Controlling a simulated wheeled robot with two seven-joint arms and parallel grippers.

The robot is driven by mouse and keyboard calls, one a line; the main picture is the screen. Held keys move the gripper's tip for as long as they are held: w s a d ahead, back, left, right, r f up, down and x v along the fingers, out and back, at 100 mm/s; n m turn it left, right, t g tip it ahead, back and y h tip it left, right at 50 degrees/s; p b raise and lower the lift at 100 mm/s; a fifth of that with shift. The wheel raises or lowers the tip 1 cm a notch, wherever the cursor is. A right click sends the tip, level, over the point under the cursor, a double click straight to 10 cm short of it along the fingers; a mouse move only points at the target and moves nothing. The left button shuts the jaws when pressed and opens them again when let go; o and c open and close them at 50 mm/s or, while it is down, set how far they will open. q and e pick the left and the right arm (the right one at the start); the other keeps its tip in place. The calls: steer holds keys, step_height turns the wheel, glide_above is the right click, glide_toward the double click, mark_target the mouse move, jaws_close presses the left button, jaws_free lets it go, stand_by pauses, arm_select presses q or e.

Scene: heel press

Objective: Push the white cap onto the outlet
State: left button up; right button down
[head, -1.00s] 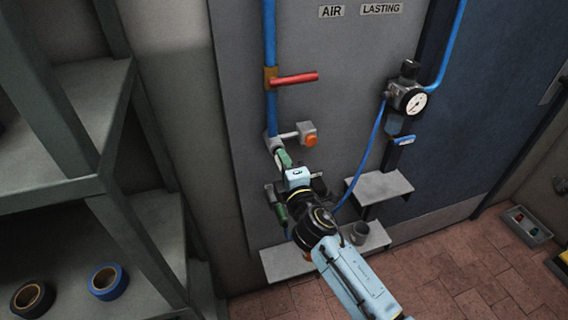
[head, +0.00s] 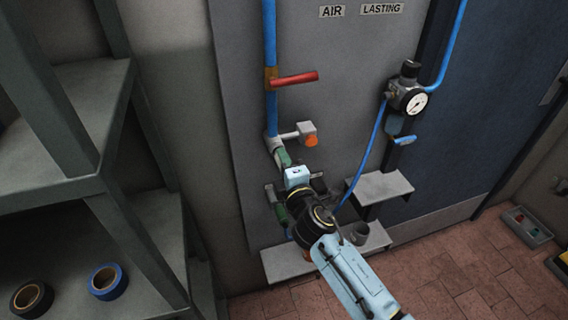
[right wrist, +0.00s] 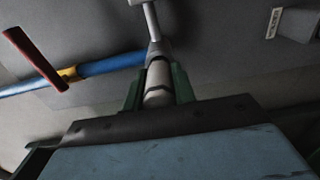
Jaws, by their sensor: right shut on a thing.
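My right gripper (head: 285,160) is at the lower end of the blue pipe. In the right wrist view its green-padded fingers (right wrist: 157,90) are shut on a whitish cylinder, which I take for the white cap (right wrist: 157,96). The cap is in line with the grey pipe fitting, the outlet (right wrist: 155,52), and its far end meets or nearly meets it. A dark line shows between them; I cannot tell how far the cap is on. In the head view the fingers and wrist hide most of the cap, below the grey fitting (head: 273,143). My left gripper is not in view.
A red lever (head: 295,79) sticks out above, and an orange knob (head: 311,141) on a grey block is close to the right. A shelf (head: 372,238) with a dark cup (head: 359,234) is below. A pressure gauge (head: 411,99) and blue hose are at right.

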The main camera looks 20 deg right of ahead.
steer(key=shift+w, duration=0.5)
steer(key=c, duration=1.1)
jaws_free()
steer(key=shift+w, duration=0.1)
steer(key=shift+o, duration=0.2)
steer(key=s+b, duration=0.1)
steer(key=s, duration=1.2)
steer(key=shift+s+d, duration=0.2)
steer(key=shift+s, duration=0.05)
steer(key=s+d+f+m+g+b, duration=0.1)
steer(key=s+f+m+g, duration=0.2)
steer(key=f, duration=0.9)
steer(key=s+d+f+m+g, duration=0.1)
steer(key=s+f+m+g, duration=0.2)
steer(key=f, duration=0.9)
steer(key=s+d+f+m+g+b, duration=0.1)
steer(key=s+f+g, duration=0.3)
steer(key=f, duration=0.8)
steer(key=s+d+f+m+g, duration=0.2)
steer(key=s+f, duration=0.4)
steer(key=s, duration=0.4)
steer(key=s+d+f+m+g+b, duration=0.1)
steer(key=s+f+m, duration=0.3)
steer(key=s, duration=0.6)
steer(key=s+d+f+m+g+b, duration=0.1)
steer(key=s+d+f+m+g, duration=0.2)
steer(key=s+f, duration=0.5)
steer(key=shift+s+f+g+h, duration=0.15)
steer(key=shift+s+g+h, duration=0.25)
steer(key=shift+s, duration=0.7)
